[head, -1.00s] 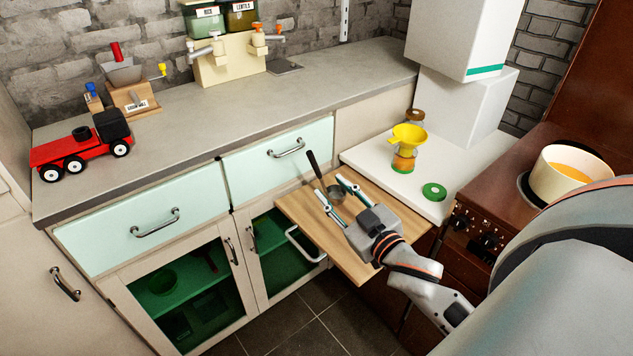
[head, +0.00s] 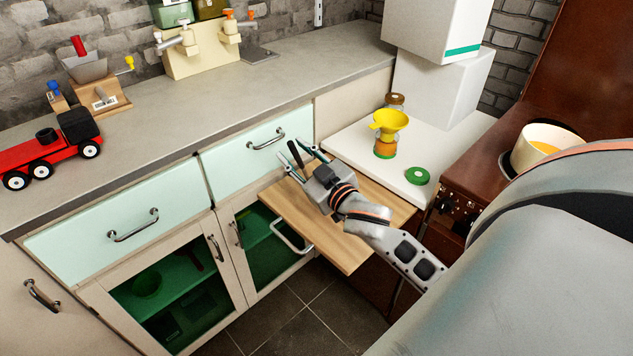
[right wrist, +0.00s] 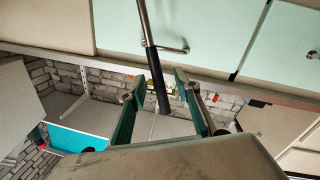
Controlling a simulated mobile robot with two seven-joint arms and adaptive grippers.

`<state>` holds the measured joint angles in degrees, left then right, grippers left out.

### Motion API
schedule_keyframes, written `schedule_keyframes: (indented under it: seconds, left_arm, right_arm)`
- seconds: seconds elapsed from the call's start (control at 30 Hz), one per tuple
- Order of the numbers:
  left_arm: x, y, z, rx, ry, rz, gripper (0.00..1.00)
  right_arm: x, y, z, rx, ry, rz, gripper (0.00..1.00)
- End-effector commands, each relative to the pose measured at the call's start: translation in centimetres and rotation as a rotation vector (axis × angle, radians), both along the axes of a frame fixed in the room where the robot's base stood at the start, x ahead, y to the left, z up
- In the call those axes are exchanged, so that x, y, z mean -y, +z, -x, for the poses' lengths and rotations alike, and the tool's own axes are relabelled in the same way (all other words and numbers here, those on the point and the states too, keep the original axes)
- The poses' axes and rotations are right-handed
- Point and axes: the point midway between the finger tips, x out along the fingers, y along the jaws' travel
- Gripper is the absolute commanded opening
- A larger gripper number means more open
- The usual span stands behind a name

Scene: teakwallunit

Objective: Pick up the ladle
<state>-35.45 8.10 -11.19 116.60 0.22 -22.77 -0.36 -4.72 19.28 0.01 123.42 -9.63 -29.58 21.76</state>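The ladle has a dark handle (head: 296,155) that stands up at a tilt over the wooden board. In the head view its bowl is hidden behind my right gripper (head: 292,148). The right gripper is open, with one finger on each side of the handle. In the right wrist view, the ladle (right wrist: 154,70) runs between the two spread fingers of the right gripper (right wrist: 157,88), with its dark grip end between them and its metal shaft reaching the top edge. I see a gap on each side of the handle. My left gripper is not in view.
The pull-out wooden board (head: 345,245) juts from the cabinet under the drawers. A white counter (head: 400,185) behind it holds a jar with a yellow funnel (head: 388,122) and a green lid (head: 418,176). A brown stove with a pot (head: 545,148) stands at right.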

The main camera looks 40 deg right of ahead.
Motion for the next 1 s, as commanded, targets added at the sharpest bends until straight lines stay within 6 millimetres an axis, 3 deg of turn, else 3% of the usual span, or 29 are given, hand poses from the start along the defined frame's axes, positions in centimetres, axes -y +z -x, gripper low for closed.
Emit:
schedule_keyframes:
  seconds: [0.2, 0.33, 0.37, 0.77, 1.0]
  left_arm:
    - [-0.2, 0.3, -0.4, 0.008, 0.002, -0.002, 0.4]
    - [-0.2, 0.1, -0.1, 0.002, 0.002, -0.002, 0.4]
    - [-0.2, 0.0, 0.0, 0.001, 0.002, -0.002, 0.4]
    - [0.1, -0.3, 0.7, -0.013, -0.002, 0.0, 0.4]
    - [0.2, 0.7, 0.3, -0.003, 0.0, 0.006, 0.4]
  right_arm:
    - [0.0, 0.0, -0.1, -0.001, 0.0, 0.0, 0.32]
    - [0.0, 0.0, -0.1, -0.001, 0.0, 0.0, 0.01]
    - [0.0, 0.0, -0.1, -0.001, 0.0, 0.0, 0.0]
    - [0.0, 0.3, -0.1, 0.002, 0.0, 0.001, 0.0]
    - [0.0, 2.9, -0.1, 0.007, 0.001, 0.003, 0.0]
